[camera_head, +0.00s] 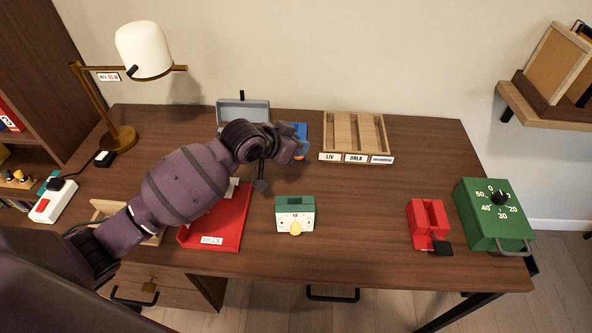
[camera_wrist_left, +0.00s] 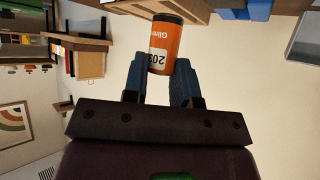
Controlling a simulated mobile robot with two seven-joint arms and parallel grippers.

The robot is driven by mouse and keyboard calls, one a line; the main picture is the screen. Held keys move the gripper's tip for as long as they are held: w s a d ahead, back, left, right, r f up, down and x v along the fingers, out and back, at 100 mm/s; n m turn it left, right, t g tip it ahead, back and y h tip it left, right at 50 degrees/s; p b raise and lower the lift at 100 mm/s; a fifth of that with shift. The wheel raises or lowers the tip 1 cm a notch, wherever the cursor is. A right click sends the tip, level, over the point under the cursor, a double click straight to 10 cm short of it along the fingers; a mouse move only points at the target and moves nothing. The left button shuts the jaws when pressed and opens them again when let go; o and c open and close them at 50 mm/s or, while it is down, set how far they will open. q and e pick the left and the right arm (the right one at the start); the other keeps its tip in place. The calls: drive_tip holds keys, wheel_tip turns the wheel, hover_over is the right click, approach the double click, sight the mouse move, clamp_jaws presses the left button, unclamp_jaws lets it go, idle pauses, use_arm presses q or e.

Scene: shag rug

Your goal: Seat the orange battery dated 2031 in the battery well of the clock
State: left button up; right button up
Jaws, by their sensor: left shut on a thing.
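An orange battery with a black end (camera_wrist_left: 165,45) is held between the blue fingers of my left gripper (camera_wrist_left: 160,70). Its white label shows "203"; the last digit is hidden. In the head view a small bit of orange shows at the tip of my left gripper (camera_head: 298,154), above the back-middle of the desk. The clock (camera_head: 295,224) has a white face, a green upper body and a yellow knob, and stands on the desk nearer the front. A dark opening shows in its green top. My left gripper is behind and above the clock, apart from it. My right gripper is not in view.
A red tray labelled "BILLS" (camera_head: 212,240) lies left of the clock. A wooden sorter (camera_head: 355,135) and a grey box (camera_head: 243,107) stand at the back. A red holder (camera_head: 428,222) and a green dial box (camera_head: 495,215) are at right. The desk between clock and red holder is clear.

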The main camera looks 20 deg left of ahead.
use_arm(q)
wheel_tip(320, 180, down, 3)
drive_tip(key=shift+f, duration=0.4)
wheel_tip(320, 180, down, 6)
drive_tip(key=shift+r+b, duration=0.25)
drive_tip(key=shift+b, duration=0.7)
drive_tip(key=shift+f, duration=0.15)
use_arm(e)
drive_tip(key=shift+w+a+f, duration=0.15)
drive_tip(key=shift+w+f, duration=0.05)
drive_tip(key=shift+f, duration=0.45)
use_arm(q)
drive_tip(key=o, duration=0.6)
drive_tip(key=shift+c, duration=0.2)
drive_tip(key=shift+o, duration=0.5)
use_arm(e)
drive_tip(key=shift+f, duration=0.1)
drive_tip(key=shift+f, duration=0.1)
